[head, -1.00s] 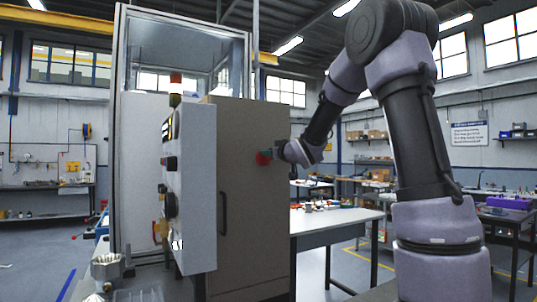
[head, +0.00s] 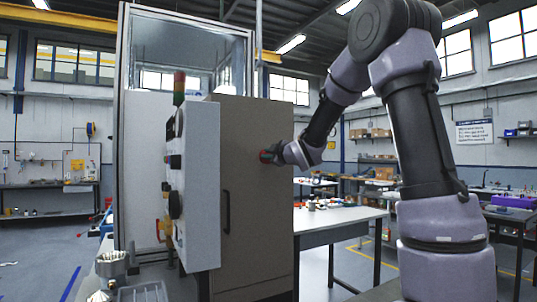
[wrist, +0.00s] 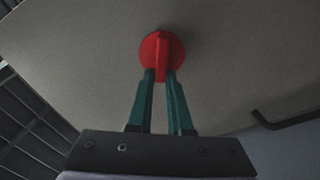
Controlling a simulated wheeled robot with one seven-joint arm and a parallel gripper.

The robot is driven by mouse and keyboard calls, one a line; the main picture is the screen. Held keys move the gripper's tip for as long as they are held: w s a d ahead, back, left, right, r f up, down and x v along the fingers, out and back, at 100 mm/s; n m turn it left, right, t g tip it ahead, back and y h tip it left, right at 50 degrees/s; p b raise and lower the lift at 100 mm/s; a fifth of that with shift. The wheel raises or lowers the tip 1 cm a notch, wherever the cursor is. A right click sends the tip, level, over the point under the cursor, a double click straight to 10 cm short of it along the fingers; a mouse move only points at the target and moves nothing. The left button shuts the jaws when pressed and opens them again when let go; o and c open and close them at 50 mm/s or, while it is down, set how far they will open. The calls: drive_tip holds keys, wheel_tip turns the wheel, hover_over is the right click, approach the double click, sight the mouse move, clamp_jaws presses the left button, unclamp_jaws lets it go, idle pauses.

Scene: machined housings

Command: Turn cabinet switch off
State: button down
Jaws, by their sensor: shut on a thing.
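The cabinet switch (wrist: 162,52) is a red round knob with a raised bar handle, set on the grey-brown cabinet door (head: 252,215). In the wrist view its bar runs roughly up and down the picture. My gripper (wrist: 161,74) has two green fingers, one on each side of the lower end of the bar, closed on it.
A dark door handle (head: 226,212) stands out below and left of the switch; it also shows in the wrist view (wrist: 290,120). A control panel (head: 198,185) juts out left of the door. A white table (head: 335,218) stands behind, right of the cabinet.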

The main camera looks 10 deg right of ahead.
drive_tip(key=n, duration=0.2)
drive_tip(key=f+n, duration=0.1)
drive_tip(key=n, duration=0.2)
drive_tip(key=shift+a, duration=0.1)
drive_tip(key=shift+s+f+n, duration=0.1)
drive_tip(key=shift+n, duration=0.3)
drive_tip(key=c, duration=0.8)
unclamp_jaws()
drive_tip(key=shift+c, duration=0.2)
drive_tip(key=shift+s, duration=0.1)
drive_tip(key=v, duration=1)
drive_tip(key=shift+s, duration=0.25)
